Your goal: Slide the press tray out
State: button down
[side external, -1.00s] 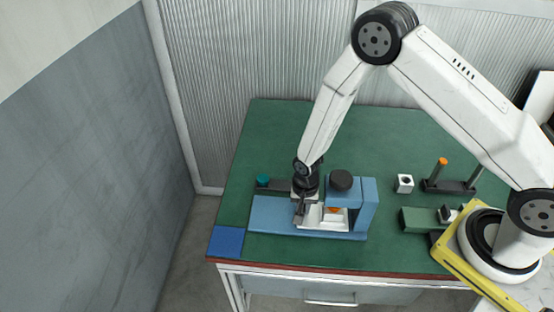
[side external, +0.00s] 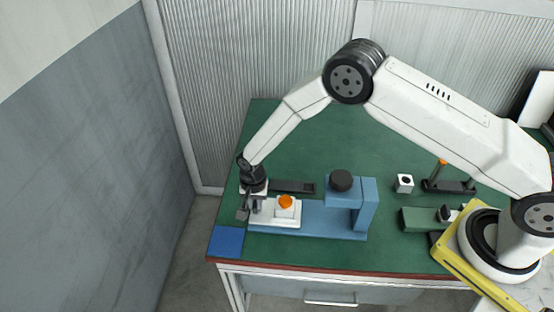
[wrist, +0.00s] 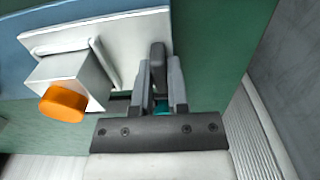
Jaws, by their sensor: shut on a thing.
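The blue press (side external: 366,205) stands on the green table with a black knob (side external: 341,180) on its overhanging head. Its white press tray (side external: 272,222) lies on the left end of the press's long base, clear of the head. A white block with an orange piece (side external: 286,202) on top sits on the tray; the orange piece also shows in the wrist view (wrist: 63,104). My gripper (side external: 250,208) is at the tray's left end, shut on a dark upright handle (wrist: 158,58) there. The fingers partly hide the handle.
A dark strip (side external: 292,187) lies behind the press; a teal part (wrist: 161,107) shows between my fingers. A blue square (side external: 227,241) marks the front left corner. A white cube (side external: 404,184), an orange-topped post (side external: 441,168) and a green block (side external: 418,219) stand right.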

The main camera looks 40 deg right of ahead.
jog(key=shift+w+a+r, duration=0.1)
jog(key=shift+w+a, duration=0.7)
jog(key=shift+w, duration=0.05)
jog(key=c, duration=0.6)
grip_release()
jog(key=shift+r, duration=3.85)
jog(key=shift+s+d+r, duration=0.1)
